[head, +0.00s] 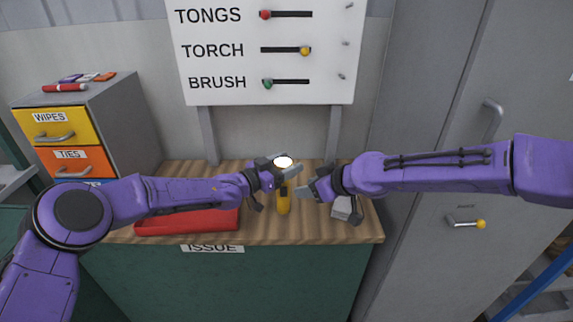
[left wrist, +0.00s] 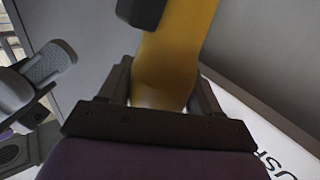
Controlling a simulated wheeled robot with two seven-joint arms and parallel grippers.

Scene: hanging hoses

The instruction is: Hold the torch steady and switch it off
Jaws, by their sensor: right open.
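The yellow torch (head: 283,206) is upright above the wooden counter, its top glowing white. My left gripper (head: 281,179) is shut around its upper part. In the left wrist view the yellow torch body (left wrist: 178,60) sits between the left fingers, with a dark block on it (left wrist: 143,10) that may be its switch. My right gripper (head: 306,191) is open and empty just right of the torch, apart from it. It also shows at the left of the left wrist view (left wrist: 42,72). I cannot tell whether the torch base touches the counter.
A red tray (head: 188,226) lies on the counter (head: 330,232) at the left. A grey object (head: 345,209) stands right of the torch, under my right arm. Behind is a white board (head: 225,65) with sliders; the TORCH knob (head: 305,51) is at the right. A grey cabinet (head: 430,120) borders the right.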

